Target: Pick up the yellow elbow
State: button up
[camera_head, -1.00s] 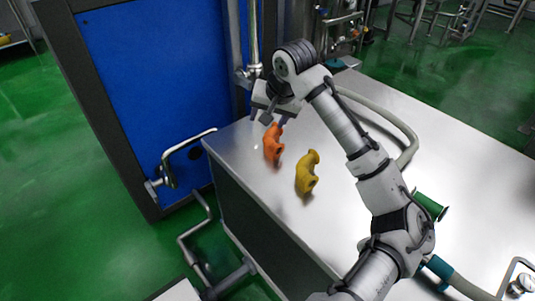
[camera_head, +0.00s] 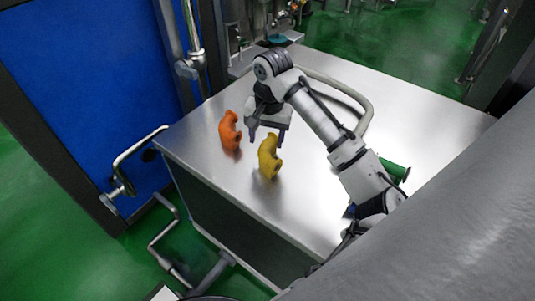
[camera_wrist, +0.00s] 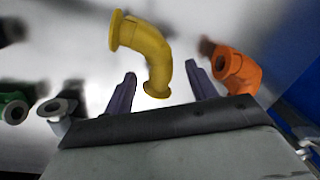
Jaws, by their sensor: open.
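The yellow elbow (camera_head: 269,157) is a curved pipe piece with flanged ends on the metal table, right of the orange elbow. My gripper (camera_head: 265,138) is just behind and above it in the head view, fingers apart and empty. In the wrist view the yellow elbow (camera_wrist: 150,50) lies ahead of my gripper (camera_wrist: 160,90). Its near flanged end appears between the two purple fingers, with a gap on each side. I cannot tell the exact height of the fingers above the table.
The orange elbow (camera_head: 230,131) stands close on the left; in the wrist view it (camera_wrist: 237,70) is beside the right finger. A green part (camera_head: 394,170) lies on the table (camera_head: 300,205) near my arm. A grey hose (camera_head: 350,90) curves along the back. The table's front is clear.

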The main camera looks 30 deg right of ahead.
aim_at(265, 147)
jog(key=f, duration=0.5)
jog(key=shift+s+a+f, duration=0.1)
jog(key=shift+a, duration=0.2)
grip_shut()
